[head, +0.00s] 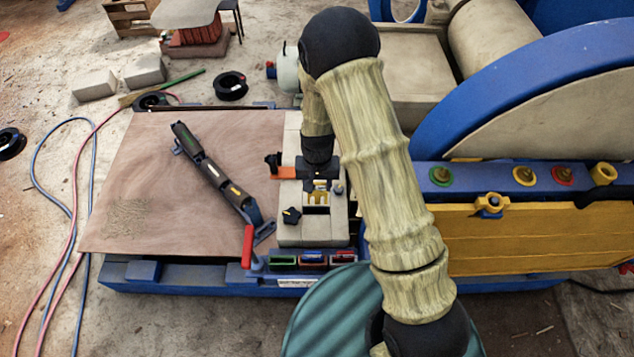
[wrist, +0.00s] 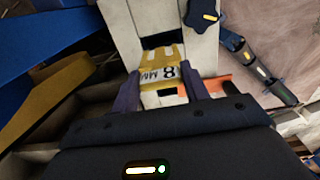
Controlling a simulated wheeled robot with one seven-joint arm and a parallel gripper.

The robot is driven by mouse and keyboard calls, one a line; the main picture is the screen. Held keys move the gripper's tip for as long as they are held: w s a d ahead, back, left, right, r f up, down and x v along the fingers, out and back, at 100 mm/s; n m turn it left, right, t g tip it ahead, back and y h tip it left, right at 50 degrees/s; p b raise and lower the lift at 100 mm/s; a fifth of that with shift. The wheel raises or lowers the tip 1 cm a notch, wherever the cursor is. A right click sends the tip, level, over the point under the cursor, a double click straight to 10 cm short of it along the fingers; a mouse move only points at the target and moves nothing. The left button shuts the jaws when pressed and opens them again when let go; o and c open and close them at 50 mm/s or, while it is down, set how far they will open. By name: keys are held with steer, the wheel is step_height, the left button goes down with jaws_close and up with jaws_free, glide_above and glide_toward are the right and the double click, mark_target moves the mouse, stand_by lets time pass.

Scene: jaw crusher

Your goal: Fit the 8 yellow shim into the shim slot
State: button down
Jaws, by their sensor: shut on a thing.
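The yellow shim (head: 317,193), marked "8 MM" in the wrist view (wrist: 158,72), sits between the two fingers of my gripper (head: 318,184). My gripper is shut on it, and its forked end points away from the gripper. The shim slot (head: 316,210) is a dark opening in a pale block (head: 300,234), just in front of the shim's prongs. In the wrist view the slot (wrist: 161,39) lies just beyond the prongs, roughly in line with them. The shim looks outside the slot; its exact height over the block I cannot tell.
A black star knob (head: 291,216) stands left of the slot. An orange piece (head: 284,172) lies beside the block. A red-handled lever (head: 248,246) and small coloured trays (head: 313,259) are at the front. A dark jointed tool (head: 222,185) lies on the brown plate (head: 130,180).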

mark_target(316, 203)
steer(key=shift+s+a+f+b, duration=0.1)
steer(key=shift+a+f+b, duration=0.2)
steer(key=shift+f, duration=0.15)
steer(key=shift+d+f+b, duration=0.1)
steer(key=shift+f+b, duration=0.25)
steer(key=shift+f, duration=0.25)
steer(key=shift+f, duration=0.15)
steer(key=shift+f+b, duration=0.3)
steer(key=shift+f, duration=0.05)
steer(key=shift+f, duration=0.1)
steer(key=shift+f, duration=0.1)
steer(key=shift+f+b, duration=0.2)
steer(key=shift+b, duration=0.1)
steer(key=shift+f+b, duration=2.2)
steer(key=shift+f, duration=1.15)
steer(key=shift+f, duration=0.3)
